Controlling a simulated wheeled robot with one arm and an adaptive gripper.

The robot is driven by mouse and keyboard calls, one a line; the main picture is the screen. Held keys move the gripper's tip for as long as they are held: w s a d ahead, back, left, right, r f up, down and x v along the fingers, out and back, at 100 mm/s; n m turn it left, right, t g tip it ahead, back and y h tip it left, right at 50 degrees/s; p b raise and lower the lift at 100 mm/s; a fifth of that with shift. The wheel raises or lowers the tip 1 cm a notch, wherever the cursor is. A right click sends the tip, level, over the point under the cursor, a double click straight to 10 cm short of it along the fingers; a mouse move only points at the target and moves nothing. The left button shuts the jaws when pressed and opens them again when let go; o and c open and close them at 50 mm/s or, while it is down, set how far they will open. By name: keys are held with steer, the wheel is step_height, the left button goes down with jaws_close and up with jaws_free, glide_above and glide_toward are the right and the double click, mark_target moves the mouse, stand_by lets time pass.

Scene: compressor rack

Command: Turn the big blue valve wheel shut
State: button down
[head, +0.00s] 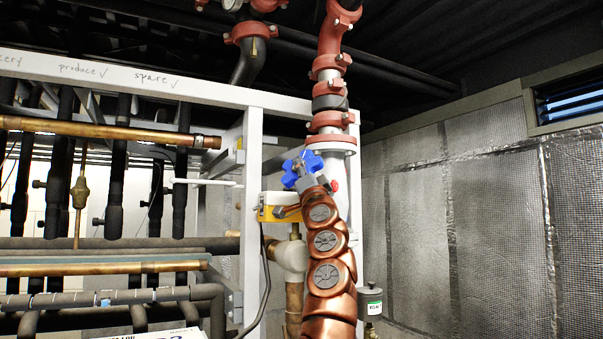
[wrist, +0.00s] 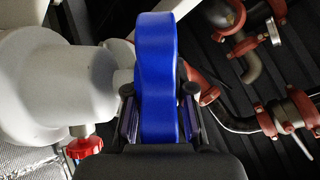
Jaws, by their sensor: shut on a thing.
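The blue valve wheel (head: 293,173) is at the middle of the head view, in front of the upright pipe and just above my gripper (head: 309,180). In the wrist view the wheel (wrist: 156,60) is large and seen nearly edge-on, with a lobed rim. My gripper (wrist: 158,103) has one finger on each side of the rim and is shut on it. The wheel's hub and stem are mostly hidden. A pale grey valve body (wrist: 65,85) lies to the left of the wheel in the wrist view.
A red-coupled pipe (head: 330,60) rises above the wheel. A white frame post (head: 251,210) and a yellow box (head: 279,207) stand to the left. A small red knob (wrist: 85,148) is at lower left of the wrist view. A foil-covered wall (head: 490,220) is at right.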

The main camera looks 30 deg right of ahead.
stand_by(0.4)
steer(key=c, duration=1.3)
jaws_free()
steer(key=shift+s+a+f, duration=0.1)
steer(key=shift+s+f, duration=0.1)
steer(key=shift+s, duration=0.15)
steer(key=shift+v, duration=3.35)
steer(key=shift+w+f, duration=0.1)
